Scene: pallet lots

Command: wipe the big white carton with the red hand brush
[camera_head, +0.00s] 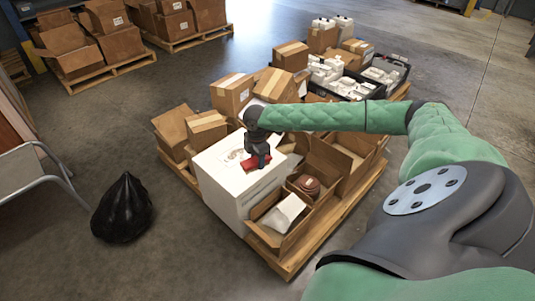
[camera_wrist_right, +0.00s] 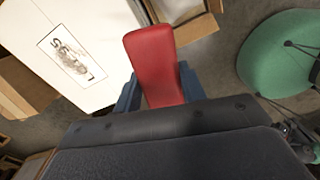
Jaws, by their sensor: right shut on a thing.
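My right gripper (camera_head: 258,160) is over the carton's top and points down. It is shut on the red hand brush (camera_head: 252,163), which also shows between the fingers in the wrist view (camera_wrist_right: 155,60). The brush is at or just above the carton's top; I cannot tell if it touches. Its bristles are hidden. My left gripper is not in view.
The wooden pallet (camera_head: 290,266) also bears brown cartons (camera_head: 232,92), an open box (camera_head: 268,232) with a ball, and black crates (camera_head: 345,88) of white bottles. A black bag (camera_head: 122,210) and a chair (camera_head: 30,175) stand at left. Floor between is clear.

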